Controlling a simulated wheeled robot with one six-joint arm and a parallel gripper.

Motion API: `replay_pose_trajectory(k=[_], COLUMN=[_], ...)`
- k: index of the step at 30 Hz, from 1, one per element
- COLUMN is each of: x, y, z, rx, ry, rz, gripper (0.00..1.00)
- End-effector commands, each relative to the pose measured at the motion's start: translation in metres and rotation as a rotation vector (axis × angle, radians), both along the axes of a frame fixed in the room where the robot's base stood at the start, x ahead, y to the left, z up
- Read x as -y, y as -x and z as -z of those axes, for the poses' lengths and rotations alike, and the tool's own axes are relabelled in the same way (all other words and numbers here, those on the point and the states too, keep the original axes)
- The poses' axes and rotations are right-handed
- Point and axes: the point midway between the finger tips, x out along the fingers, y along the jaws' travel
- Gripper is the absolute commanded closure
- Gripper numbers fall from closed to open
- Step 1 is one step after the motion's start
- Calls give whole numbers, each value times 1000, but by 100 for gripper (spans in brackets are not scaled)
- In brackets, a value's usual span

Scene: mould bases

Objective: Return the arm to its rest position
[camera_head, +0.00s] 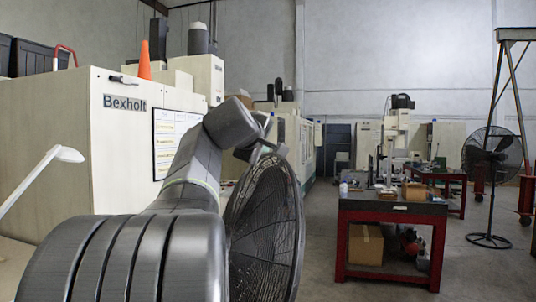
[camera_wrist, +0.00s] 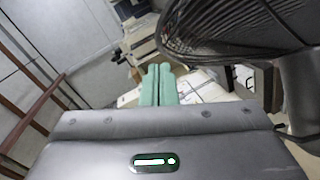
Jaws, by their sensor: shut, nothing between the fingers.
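My gripper (camera_wrist: 159,70) shows in the wrist view as two teal fingers pressed side by side, with nothing between them. It points away from the grey wrist housing, over a blurred, tilted scene. In the head view my grey arm rises from the lower left and bends over at an elbow near the middle. The wrist end hangs just above and behind the rim of a black fan. The fingers cannot be made out in the head view.
A large black fan (camera_head: 268,235) stands close beside my arm; a dark fan guard (camera_wrist: 235,28) fills the wrist view's upper right. The Bexholt machine (camera_head: 50,125) is at left, with a white lamp (camera_head: 68,154). A red workbench (camera_head: 342,240) and another fan (camera_head: 492,155) stand at right.

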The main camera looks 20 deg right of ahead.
Motion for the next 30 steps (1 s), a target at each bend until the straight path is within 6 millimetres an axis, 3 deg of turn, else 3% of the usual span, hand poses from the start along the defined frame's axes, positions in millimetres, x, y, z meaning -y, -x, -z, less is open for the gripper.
replay_pose_trajectory(k=[6,12,24,30], x=[-22,-32,-33,-26], y=[38,54,56,44], z=[-13,-21,-22,-18], rx=[2,1,-1,-4], ry=[0,0,0,0], rz=[0,1,2,4], gripper=[100,100,100,100])
